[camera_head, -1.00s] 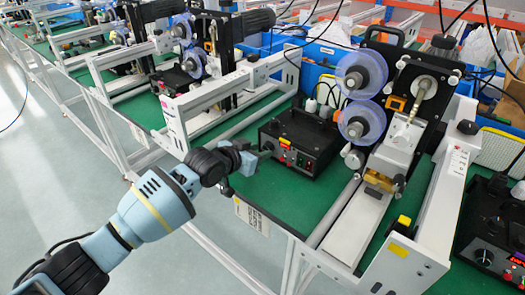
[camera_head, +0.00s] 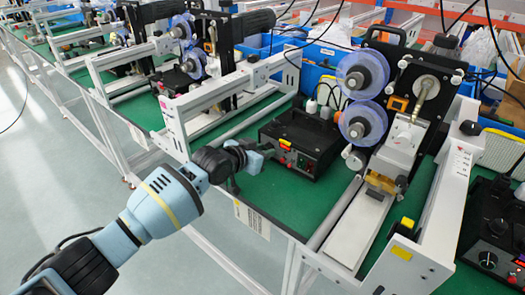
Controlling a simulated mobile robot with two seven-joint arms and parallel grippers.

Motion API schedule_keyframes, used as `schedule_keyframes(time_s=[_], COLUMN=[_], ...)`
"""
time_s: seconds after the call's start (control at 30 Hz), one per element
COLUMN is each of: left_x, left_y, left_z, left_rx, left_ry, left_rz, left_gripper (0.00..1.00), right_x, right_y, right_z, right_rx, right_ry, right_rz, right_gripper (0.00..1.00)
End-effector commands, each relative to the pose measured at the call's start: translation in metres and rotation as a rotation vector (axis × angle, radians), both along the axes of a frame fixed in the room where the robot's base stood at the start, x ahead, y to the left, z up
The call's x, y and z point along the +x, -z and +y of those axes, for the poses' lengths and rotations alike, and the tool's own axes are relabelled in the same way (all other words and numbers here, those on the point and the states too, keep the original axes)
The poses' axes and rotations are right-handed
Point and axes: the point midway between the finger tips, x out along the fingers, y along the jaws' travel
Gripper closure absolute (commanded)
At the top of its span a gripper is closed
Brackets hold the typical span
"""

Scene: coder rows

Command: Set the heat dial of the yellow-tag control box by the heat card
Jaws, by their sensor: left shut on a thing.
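The black control box (camera_head: 302,141) stands on the green bench top, with a red and yellow tag (camera_head: 284,149) and small lit buttons on its front. My left gripper (camera_head: 263,154) reaches in from the left at the left end of the box's front. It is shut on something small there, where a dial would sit. The fingers hide that part, so the dial and its setting cannot be seen. A white printed sheet (camera_head: 252,218) hangs at the bench's front edge; its print is too small to read. My right gripper is not in view.
A white frame machine with blue film reels (camera_head: 363,74) stands right of the box. Another black box with a knob (camera_head: 485,259) is at the lower right. Blue bins stand behind. The green bench top (camera_head: 282,195) is bare in front of the box.

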Motion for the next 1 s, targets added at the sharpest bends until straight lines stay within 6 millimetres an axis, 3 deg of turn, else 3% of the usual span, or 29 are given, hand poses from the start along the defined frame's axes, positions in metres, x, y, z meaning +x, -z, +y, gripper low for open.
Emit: schedule_keyframes(time_s=[0.6,1.0], left_x=[-0.002,-0.003], left_y=[-0.002,0.002], left_z=[-0.003,-0.004], left_rx=[0.27,0.455], left_ry=[-0.001,0.0], left_rz=[-0.196,-0.328], left_gripper=[0.97,0.97], right_x=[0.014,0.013], right_y=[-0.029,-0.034], right_z=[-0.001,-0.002], right_rx=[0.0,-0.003], right_ry=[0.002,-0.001], right_rz=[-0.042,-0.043], right_gripper=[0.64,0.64])
